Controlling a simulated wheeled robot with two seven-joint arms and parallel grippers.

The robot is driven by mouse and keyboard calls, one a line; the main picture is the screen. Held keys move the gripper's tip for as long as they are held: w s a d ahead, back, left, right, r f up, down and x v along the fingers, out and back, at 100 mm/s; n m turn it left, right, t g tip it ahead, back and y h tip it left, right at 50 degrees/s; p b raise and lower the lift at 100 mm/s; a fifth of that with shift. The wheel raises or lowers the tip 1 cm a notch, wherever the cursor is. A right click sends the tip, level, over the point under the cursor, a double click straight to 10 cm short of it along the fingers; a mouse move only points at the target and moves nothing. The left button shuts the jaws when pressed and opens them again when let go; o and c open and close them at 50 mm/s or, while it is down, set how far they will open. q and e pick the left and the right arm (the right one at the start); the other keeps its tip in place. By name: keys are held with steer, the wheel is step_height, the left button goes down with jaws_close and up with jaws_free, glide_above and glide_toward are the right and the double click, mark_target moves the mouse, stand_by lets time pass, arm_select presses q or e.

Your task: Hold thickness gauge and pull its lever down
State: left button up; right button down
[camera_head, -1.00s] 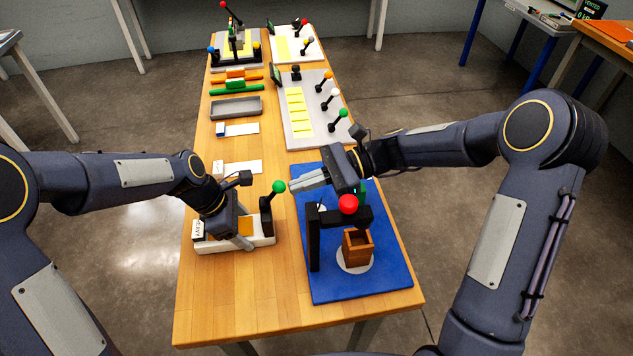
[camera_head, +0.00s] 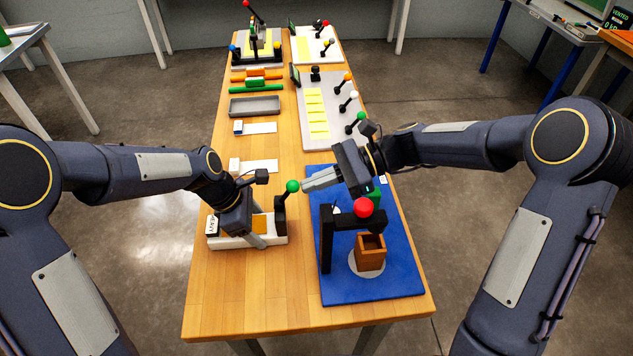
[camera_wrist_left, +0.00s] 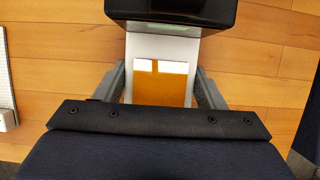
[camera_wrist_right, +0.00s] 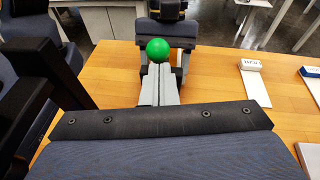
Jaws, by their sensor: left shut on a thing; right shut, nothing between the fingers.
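The thickness gauge has a white base (camera_head: 238,243), a black upright (camera_head: 280,222) and a lever with a green ball (camera_head: 292,186). It sits at the near left of the table. My left gripper (camera_wrist_left: 160,85) is shut on the gauge, its fingers on both sides of the white base, with an orange patch between them. My right gripper (camera_head: 305,184) is shut and empty, its fingertips just right of the green ball. In the right wrist view the ball (camera_wrist_right: 157,49) appears straight beyond the fingertips; I cannot tell whether they touch.
A blue mat (camera_head: 399,280) on the right holds a black frame with a red ball (camera_head: 363,207) and a brown box (camera_head: 370,248). A grey tray (camera_head: 255,106) and white labelled strips lie farther back. A grey board (camera_head: 338,135) with levers stands behind the mat.

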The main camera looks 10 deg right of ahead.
steer(key=a+r+h, duration=0.1)
steer(key=a+h, duration=0.1)
steer(key=h, duration=0.1)
steer(key=a+r+h, duration=0.1)
steer(key=a+h, duration=0.1)
steer(key=h, duration=0.1)
steer(key=a+r+h, duration=0.2)
steer(key=a+h, duration=0.1)
steer(key=shift+s+m+h, duration=0.2)
steer(key=shift+m+h, duration=0.2)
steer(key=shift+s+f, duration=0.1)
stand_by(1.2)
steer(key=w+d+r, duration=0.2)
steer(key=d+r, duration=0.7)
steer(key=d, duration=0.2)
steer(key=shift+w+d+t, duration=0.15)
steer(key=shift+w+t, duration=0.15)
stand_by(2.4)
